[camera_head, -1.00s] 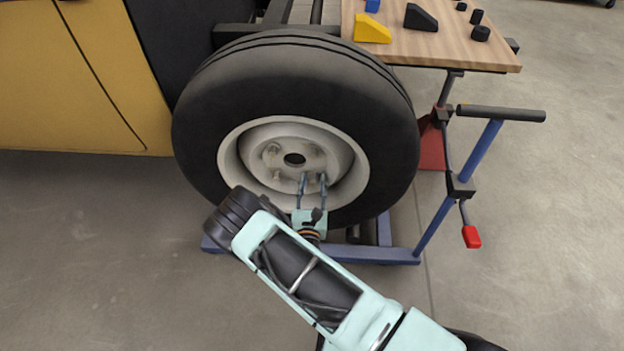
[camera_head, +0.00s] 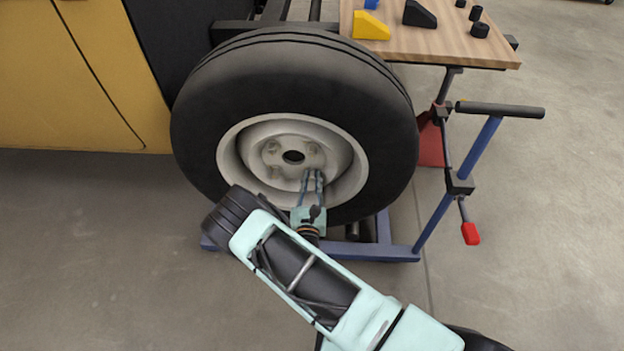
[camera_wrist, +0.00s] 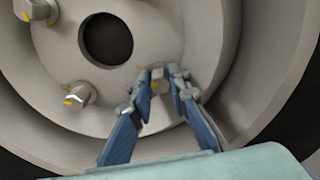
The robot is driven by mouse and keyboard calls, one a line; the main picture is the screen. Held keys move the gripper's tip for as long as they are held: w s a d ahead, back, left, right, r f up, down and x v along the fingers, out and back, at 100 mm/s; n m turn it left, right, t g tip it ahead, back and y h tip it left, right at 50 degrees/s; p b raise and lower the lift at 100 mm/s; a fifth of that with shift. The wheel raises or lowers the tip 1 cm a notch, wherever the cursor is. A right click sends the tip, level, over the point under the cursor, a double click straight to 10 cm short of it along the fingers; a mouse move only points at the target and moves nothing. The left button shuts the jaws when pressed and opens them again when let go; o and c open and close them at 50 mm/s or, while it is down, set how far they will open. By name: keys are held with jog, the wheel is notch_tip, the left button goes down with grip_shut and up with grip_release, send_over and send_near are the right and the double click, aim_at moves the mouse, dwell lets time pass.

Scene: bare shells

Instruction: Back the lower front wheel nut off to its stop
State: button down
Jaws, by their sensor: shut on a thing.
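The wheel (camera_head: 293,148) stands upright with a pale grey hub that has a dark round centre hole. The lower right nut (camera_wrist: 158,74) sits between my fingertips and is partly covered by them. My gripper (camera_head: 313,172) reaches up from below and is shut on this nut; its fingertips also show in the wrist view (camera_wrist: 160,76). The lower left nut (camera_wrist: 77,96) has an orange mark and stands clear of my fingers. The upper left nut (camera_wrist: 36,10) and upper right nut (camera_head: 311,148) are also on the hub.
A wooden bench top (camera_head: 440,48) with a yellow wedge (camera_head: 371,26), a black wedge (camera_head: 419,14) and small black cylinders stands at upper right. A blue stand with a red-tipped lever (camera_head: 470,233) is right of the wheel. The floor at left is clear.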

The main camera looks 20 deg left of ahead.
jog(key=n, duration=0.6)
jog(key=shift+a+p, duration=0.1)
jog(key=shift+p, duration=0.2)
jog(key=n, duration=0.7)
jog(key=shift+f+n, duration=0.1)
jog(key=shift+n, duration=0.2)
jog(key=n, duration=0.5)
jog(key=shift+f, duration=0.1)
jog(key=n, duration=0.5)
jog(key=shift+n, duration=0.4)
jog(key=c, duration=1.8)
grip_release()
